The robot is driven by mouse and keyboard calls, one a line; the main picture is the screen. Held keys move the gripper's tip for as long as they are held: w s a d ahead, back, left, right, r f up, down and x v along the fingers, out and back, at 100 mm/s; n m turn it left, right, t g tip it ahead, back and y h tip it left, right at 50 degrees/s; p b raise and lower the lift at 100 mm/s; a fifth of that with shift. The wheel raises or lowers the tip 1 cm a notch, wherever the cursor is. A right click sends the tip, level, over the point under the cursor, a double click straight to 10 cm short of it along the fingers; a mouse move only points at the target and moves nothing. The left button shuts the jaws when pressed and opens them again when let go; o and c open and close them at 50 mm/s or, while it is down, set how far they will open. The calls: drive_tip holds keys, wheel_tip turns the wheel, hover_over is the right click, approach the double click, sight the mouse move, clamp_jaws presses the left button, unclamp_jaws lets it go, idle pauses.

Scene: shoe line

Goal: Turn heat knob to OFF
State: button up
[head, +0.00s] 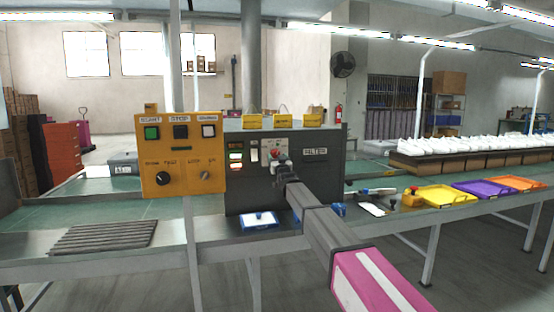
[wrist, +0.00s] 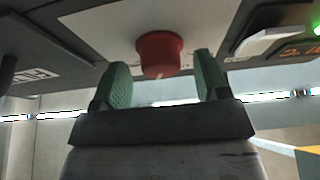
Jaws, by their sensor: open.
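A red round knob (wrist: 160,52) with a pale mark near its lower edge sits on a light plate of the dark grey machine panel. My gripper (wrist: 163,82) is open, with one green-padded finger on each side of the knob. Gaps show between the pads and the knob, and nothing is held. In the head view my gripper (head: 283,168) is up at the front of the grey control box (head: 318,180), and the arm comes in from the lower right. The knob's label and exact setting cannot be read.
A yellow panel (head: 180,190) with buttons and a black knob (head: 163,178) stands left of the grey box. A blue-and-white tray (head: 258,221) lies below. Yellow (head: 440,196), purple (head: 484,188) and orange trays (head: 520,183) lie on the right bench.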

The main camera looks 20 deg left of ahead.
drive_tip(key=shift+w+a+r, duration=0.1)
drive_tip(key=shift+w+a, duration=0.05)
drive_tip(key=shift+w, duration=0.1)
drive_tip(key=c, duration=0.9)
